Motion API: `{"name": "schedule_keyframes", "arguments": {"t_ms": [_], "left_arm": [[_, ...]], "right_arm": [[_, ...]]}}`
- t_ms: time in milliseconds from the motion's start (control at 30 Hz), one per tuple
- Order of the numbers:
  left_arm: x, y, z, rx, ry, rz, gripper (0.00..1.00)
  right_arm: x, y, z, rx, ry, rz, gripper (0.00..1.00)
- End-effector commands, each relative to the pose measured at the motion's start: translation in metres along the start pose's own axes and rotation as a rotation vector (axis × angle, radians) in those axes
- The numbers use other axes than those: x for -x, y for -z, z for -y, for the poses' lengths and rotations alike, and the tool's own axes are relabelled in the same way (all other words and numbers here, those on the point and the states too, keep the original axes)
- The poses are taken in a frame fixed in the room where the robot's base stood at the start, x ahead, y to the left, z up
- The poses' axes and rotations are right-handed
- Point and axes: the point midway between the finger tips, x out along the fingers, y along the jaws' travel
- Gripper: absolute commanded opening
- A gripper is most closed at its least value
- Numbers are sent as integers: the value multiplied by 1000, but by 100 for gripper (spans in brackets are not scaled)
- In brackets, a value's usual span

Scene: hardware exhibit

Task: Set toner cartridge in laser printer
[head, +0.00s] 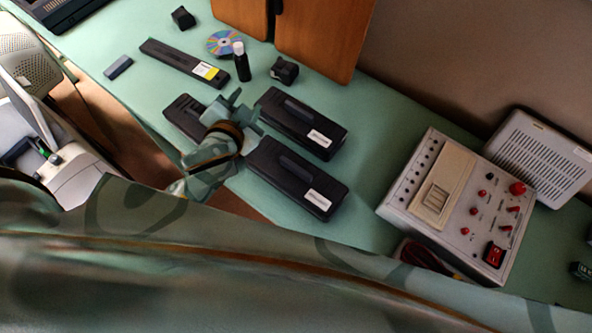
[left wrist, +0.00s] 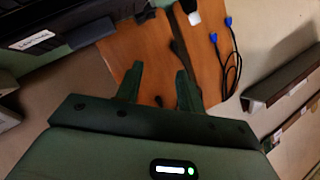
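Black toner cartridges lie on the green table in the head view: one at the upper right (head: 302,122), one at the lower right (head: 295,178) and one at the left (head: 183,112), partly hidden by my left gripper (head: 243,104). A long black cartridge with a yellow and white label (head: 185,62) lies farther back. My left gripper is above the group, fingers apart. In the left wrist view its open fingers (left wrist: 159,72) hold nothing, and a labelled black cartridge (left wrist: 62,32) is to their upper left. A pale machine with a green part, seemingly the laser printer (head: 75,175), is cut off at the left. My right gripper is not in view.
A disc (head: 227,43), a dark bottle (head: 241,66) and small black blocks (head: 284,70) stand behind the cartridges. A brown wooden cabinet (head: 318,38) is at the back. A control box with red knobs (head: 456,203) stands at the right, with free table between it and the cartridges.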

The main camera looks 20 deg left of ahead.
Motion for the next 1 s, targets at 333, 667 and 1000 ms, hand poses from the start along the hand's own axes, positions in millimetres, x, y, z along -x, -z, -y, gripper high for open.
{"name": "schedule_keyframes", "arguments": {"t_ms": [333, 667, 1000], "left_arm": [[48, 232, 1, 26, -177, -1007, 38], [113, 182, -94, -693, -1293, -1011, 38], [62, 76, -22, -901, -1450, -75, 38]], "right_arm": [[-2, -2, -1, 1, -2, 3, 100], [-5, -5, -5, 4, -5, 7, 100], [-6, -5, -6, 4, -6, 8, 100]]}}
